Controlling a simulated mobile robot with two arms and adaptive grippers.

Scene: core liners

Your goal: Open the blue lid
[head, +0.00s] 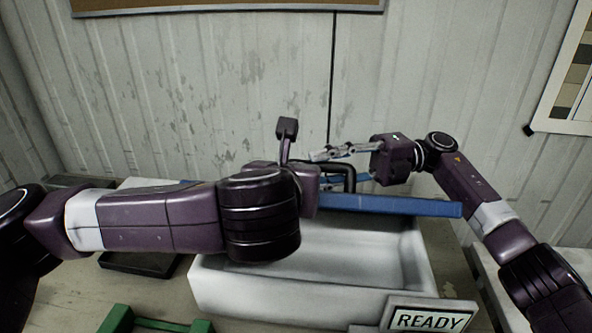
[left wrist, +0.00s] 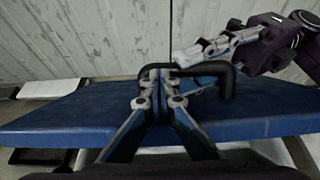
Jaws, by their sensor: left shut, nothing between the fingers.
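The blue lid (head: 390,206) lies across the back of the white box (head: 300,296), its left part hidden behind my left arm. The box's pale inside shows in front of it. The lid also fills the middle of the left wrist view (left wrist: 60,120), with a black handle (left wrist: 226,84) standing on it. My left gripper (left wrist: 157,80) is shut and empty, its tips at the left end of the handle; whether they touch it is unclear. My right gripper (head: 335,166) reaches in from the right with its fingers apart, one above and one below the handle bar.
A "READY" sign (head: 428,318) stands at the box's front right corner. A green frame (head: 150,324) is at the front left. A dark tray (head: 140,263) lies left of the box. A corrugated wall (head: 220,90) closes off the back.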

